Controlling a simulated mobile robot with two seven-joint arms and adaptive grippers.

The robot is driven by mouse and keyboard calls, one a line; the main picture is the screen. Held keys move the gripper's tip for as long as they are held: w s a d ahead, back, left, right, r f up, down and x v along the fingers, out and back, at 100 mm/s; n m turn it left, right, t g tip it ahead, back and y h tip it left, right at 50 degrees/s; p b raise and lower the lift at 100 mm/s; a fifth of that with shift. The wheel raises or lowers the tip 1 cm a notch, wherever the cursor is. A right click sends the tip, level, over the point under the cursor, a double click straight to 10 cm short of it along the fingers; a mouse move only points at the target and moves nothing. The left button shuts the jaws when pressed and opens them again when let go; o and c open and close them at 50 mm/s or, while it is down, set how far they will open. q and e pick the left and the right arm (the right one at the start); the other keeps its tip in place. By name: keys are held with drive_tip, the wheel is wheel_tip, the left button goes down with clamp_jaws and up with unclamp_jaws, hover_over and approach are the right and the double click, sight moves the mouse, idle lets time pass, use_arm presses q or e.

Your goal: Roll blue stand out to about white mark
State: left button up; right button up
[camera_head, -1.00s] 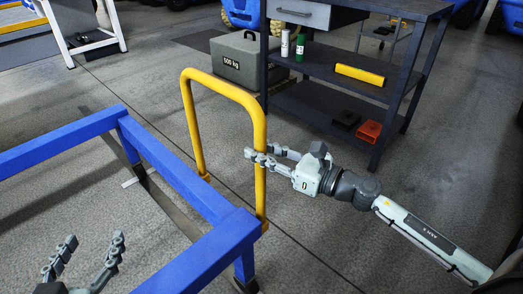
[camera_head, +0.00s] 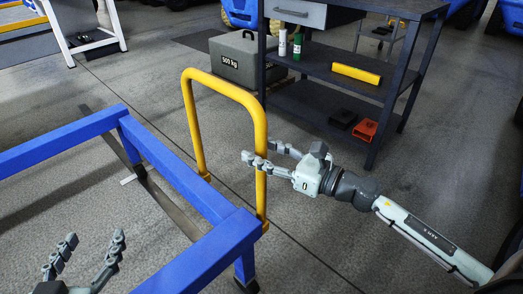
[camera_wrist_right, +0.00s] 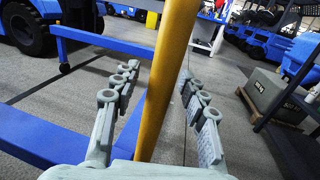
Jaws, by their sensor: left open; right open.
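The blue stand (camera_head: 180,178) stands at the left of the head view, with a yellow upright handle (camera_head: 223,85) on its right side. My right gripper (camera_head: 261,153) is open at the handle's near post. In the right wrist view the yellow post (camera_wrist_right: 166,75) passes between its spread fingers, with gaps on both sides. My left gripper (camera_head: 94,243) is open and empty at the bottom left, inside the blue frame's outline. A small white mark (camera_head: 128,180) shows on the floor beside a dark strip, partly hidden by the blue frame.
A dark shelf unit (camera_head: 330,103) with a yellow block stands behind my right arm. A thin dark floor line runs past the handle.

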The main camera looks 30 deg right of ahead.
drive_tip(key=v, duration=1.2)
idle(0.5)
